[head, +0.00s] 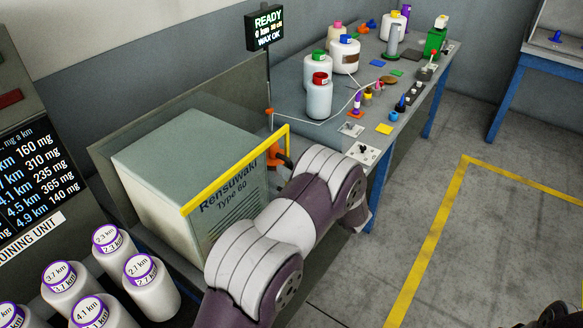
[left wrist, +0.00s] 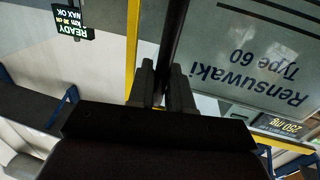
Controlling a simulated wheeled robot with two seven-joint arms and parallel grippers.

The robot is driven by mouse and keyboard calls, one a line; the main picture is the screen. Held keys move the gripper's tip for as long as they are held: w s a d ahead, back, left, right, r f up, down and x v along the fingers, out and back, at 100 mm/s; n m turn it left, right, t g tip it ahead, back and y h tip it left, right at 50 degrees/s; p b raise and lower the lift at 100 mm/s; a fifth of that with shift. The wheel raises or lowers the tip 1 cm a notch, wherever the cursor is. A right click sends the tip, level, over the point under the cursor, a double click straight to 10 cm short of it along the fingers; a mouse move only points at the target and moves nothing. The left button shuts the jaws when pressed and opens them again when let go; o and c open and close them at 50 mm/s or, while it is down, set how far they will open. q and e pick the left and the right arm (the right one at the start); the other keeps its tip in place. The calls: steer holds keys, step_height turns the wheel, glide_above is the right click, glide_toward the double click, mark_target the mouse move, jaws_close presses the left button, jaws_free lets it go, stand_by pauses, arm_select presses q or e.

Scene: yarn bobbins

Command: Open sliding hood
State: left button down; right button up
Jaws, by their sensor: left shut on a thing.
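The panel lettering (left wrist: 266,55) also shows upside down in the left wrist view, with a yellow strip (left wrist: 132,45) beside the fingers. My left gripper (left wrist: 163,90) is shut on a dark bar (left wrist: 173,40) that runs up between its fingertips. In the head view my left arm stands before the panel's right side and hides most of the gripper.
A bench right of the hood holds white bobbins (head: 319,97), small coloured parts and a control plate (head: 363,153). A READY display (head: 267,27) stands on a pole behind. White bobbins (head: 151,287) fill the lower left.

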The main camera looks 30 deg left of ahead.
arm_select(q)
steer(key=shift+s, duration=0.3)
steer(key=c, duration=1.2)
jaws_free()
steer(key=shift+w, duration=0.1)
